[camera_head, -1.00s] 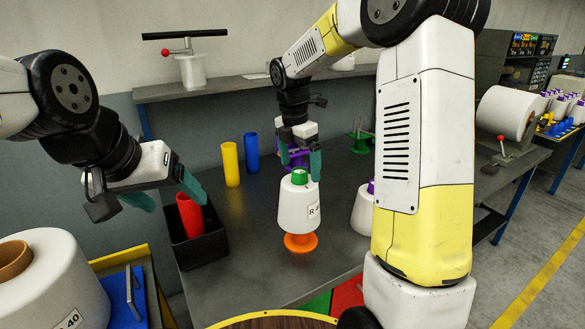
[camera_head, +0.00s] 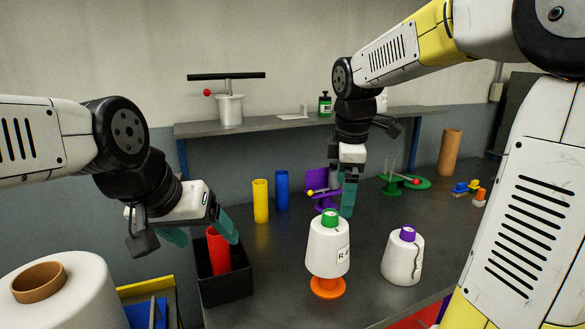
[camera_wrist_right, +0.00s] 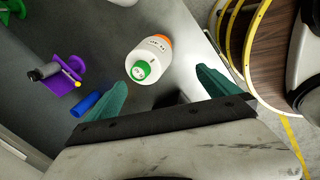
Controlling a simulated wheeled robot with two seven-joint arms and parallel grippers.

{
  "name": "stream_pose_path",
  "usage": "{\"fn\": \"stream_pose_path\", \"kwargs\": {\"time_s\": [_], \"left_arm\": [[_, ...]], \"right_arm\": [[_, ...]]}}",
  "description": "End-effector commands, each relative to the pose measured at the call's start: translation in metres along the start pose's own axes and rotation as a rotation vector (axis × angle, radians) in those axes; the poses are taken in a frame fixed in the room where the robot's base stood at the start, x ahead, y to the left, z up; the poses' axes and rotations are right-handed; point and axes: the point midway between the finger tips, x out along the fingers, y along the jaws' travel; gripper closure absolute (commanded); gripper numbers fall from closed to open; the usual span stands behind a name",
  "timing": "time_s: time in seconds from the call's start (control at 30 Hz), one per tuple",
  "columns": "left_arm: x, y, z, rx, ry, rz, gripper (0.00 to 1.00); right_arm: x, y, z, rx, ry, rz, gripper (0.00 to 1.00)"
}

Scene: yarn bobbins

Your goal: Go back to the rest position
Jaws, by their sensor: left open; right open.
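My left gripper (camera_head: 202,236) is open and empty, tilted down above the black box that holds a red tube. My right gripper (camera_head: 342,186) hangs behind the green-topped bobbin in the head view. Its two teal fingers (camera_wrist_right: 161,96) are spread apart in the right wrist view, with nothing between them. The white bobbin with a green top (camera_head: 328,249) stands upright on an orange base (camera_head: 327,288), apart from the right fingers. It also shows in the right wrist view (camera_wrist_right: 149,60).
A black box (camera_head: 226,286) holds a red tube (camera_head: 218,252). Yellow (camera_head: 260,200) and blue (camera_head: 282,190) tubes stand behind it. A purple-topped bobbin (camera_head: 402,258) stands at right, a purple stand (camera_head: 325,190) behind. A large white spool (camera_head: 75,300) is at lower left. The shelf (camera_head: 300,124) runs along the back.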

Motion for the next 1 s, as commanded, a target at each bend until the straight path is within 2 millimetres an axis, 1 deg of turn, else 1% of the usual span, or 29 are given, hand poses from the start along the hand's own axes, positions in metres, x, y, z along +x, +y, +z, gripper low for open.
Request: {"fn": "stream_pose_path", "kwargs": {"time_s": [0.03, 0.1, 0.17, 0.2, 0.3, 0.43, 0.5, 0.6, 0.7, 1.0], "left_arm": [[0.0, 0.0, 0.0, 0.0, 0.0, 0.0, 0.23], [0.0, 0.0, 0.0, 0.0, 0.0, 0.0, 0.23], [0.0, 0.0, 0.0, 0.0, 0.0, 0.0, 0.23], [0.0, 0.0, 0.0, 0.0, 0.0, 0.0, 0.23], [0.0, 0.0, 0.0, 0.0, 0.0, 0.0, 0.23], [0.0, 0.0, 0.0, 0.0, 0.0, 0.0, 0.23], [0.0, 0.0, 0.0, 0.0, 0.0, 0.0, 0.23], [0.0, 0.0, 0.0, 0.0, 0.0, 0.0, 0.23], [0.0, 0.0, 0.0, 0.0, 0.0, 0.0, 0.23], [0.0, 0.0, 0.0, 0.0, 0.0, 0.0, 0.23]], "right_arm": [[-0.011, -0.019, 0.007, 0.136, 0.024, 0.033, 0.0], [-0.02, -0.043, 0.013, 0.349, 0.069, 0.066, 0.0], [-0.026, -0.063, 0.018, 0.531, 0.115, 0.089, 0.0], [-0.029, -0.077, 0.021, 0.651, 0.148, 0.1, 0.0], [-0.032, -0.107, 0.026, 0.929, 0.237, 0.115, 0.0], [-0.029, -0.137, 0.029, 1.206, 0.337, 0.109, 0.0], [-0.028, -0.147, 0.03, 1.307, 0.375, 0.1, 0.0], [-0.026, -0.154, 0.03, 1.391, 0.407, 0.091, 0.0], [-0.025, -0.157, 0.03, 1.419, 0.417, 0.086, 0.0], [-0.025, -0.157, 0.03, 1.417, 0.415, 0.086, 0.0]]}}
